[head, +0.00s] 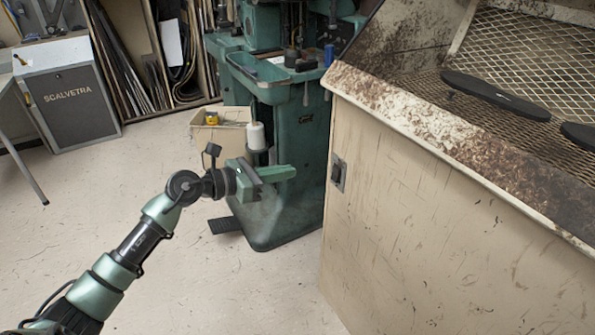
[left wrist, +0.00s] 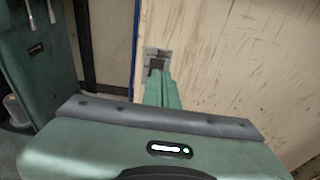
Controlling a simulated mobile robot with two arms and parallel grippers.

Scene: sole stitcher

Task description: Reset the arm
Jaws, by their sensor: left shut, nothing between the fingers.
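My left arm comes in from the lower left in the head view. My left gripper (head: 291,173) is shut and empty, held in the air in front of the green stitching machine (head: 298,150) and to the left of the beige cabinet (head: 420,230). In the left wrist view the two green fingers (left wrist: 162,86) lie together, pointing toward the cabinet side with its dark switch plate. My right gripper is in neither view.
Two dark soles (head: 495,95) lie on the mesh inside the stained cabinet top. A cardboard box (head: 218,133) stands beside the machine. A pedal (head: 224,225) is on the floor. A grey SCALVETRA cabinet (head: 75,98) stands at the back left. The floor at left is clear.

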